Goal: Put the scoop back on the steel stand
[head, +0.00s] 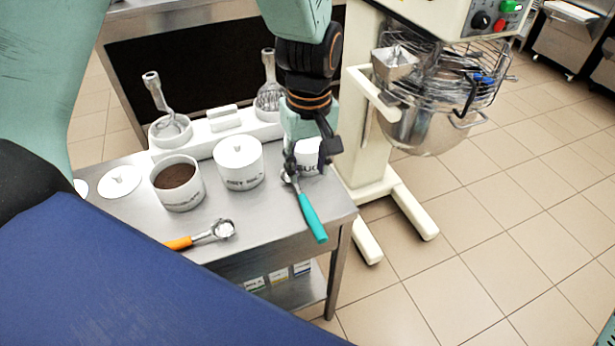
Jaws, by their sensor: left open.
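A scoop with a teal handle (313,219) lies at the right end of the steel stand (262,215), its handle tip reaching the front edge. Its metal head is partly hidden by my left gripper. A second scoop with an orange handle (178,243) lies near the front edge, with white powder in its bowl. My left gripper (309,163) is open and points down beside the teal scoop's head, in front of a white canister (309,152). I cannot tell whether the fingers touch the scoop. My right gripper is not in view.
A canister of brown powder (178,190), its loose lid (120,181) and a lidded canister (238,165) stand on the steel. A white holder (207,139) with mixer tools is behind. A large mixer (425,125) stands to the right. Tiled floor at right is free.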

